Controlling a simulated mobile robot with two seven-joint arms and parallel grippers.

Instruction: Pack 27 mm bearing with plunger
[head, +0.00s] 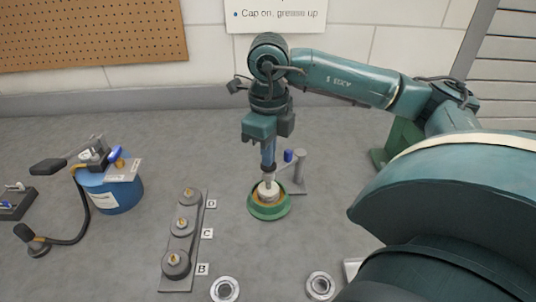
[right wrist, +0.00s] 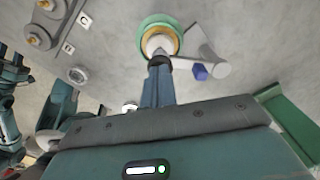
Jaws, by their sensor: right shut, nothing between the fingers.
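The bearing packer is a green dish (head: 270,211) with an amber ring inside, on the grey bench. A pale plunger (head: 268,190) stands in its middle; it also shows in the right wrist view (right wrist: 158,44). My right gripper (head: 268,174) points straight down with its fingers shut and empty, right over the plunger's top. I cannot tell whether the fingertips touch it. Two metal bearing rings lie at the front edge of the picture, one on the left (head: 225,278) and one on the right (head: 320,274). No bearing shows clearly inside the dish. My left gripper is not in view.
A grey post (head: 299,166) with a blue-capped part (head: 288,156) stands close right of the dish. A dark plate (head: 196,240) carries round stations labelled B, C, D. A blue grease drum (head: 113,194) with pump and hose stands at the left. Bench between is clear.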

